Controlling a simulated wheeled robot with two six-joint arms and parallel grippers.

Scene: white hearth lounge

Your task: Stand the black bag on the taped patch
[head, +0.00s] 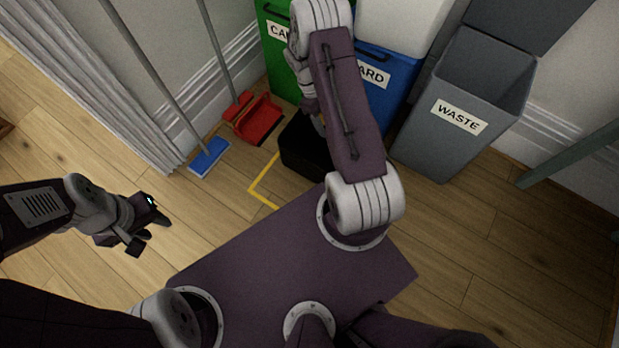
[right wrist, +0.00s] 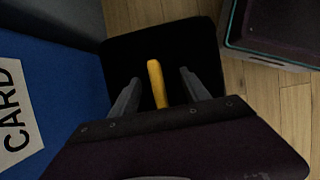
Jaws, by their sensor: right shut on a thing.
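The black bag (head: 303,150) is in the head view, partly behind my right arm. In the right wrist view the bag (right wrist: 120,62) is a dark shape with a yellow handle (right wrist: 156,82). My right gripper (right wrist: 158,88) has a finger on each side of this handle and is shut on it. The taped patch (head: 262,197) shows as a yellow corner on the floor, left of and in front of the bag. The rest of its outline is hidden, and I cannot tell whether the bag touches the floor. My left gripper (head: 154,236) is open and empty, left of my base.
Behind the bag stand a green bin (head: 279,62), a blue card bin (head: 392,85) and a grey waste bin (head: 433,140). A red dustpan (head: 256,118) and a blue broom head (head: 209,157) are at the left.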

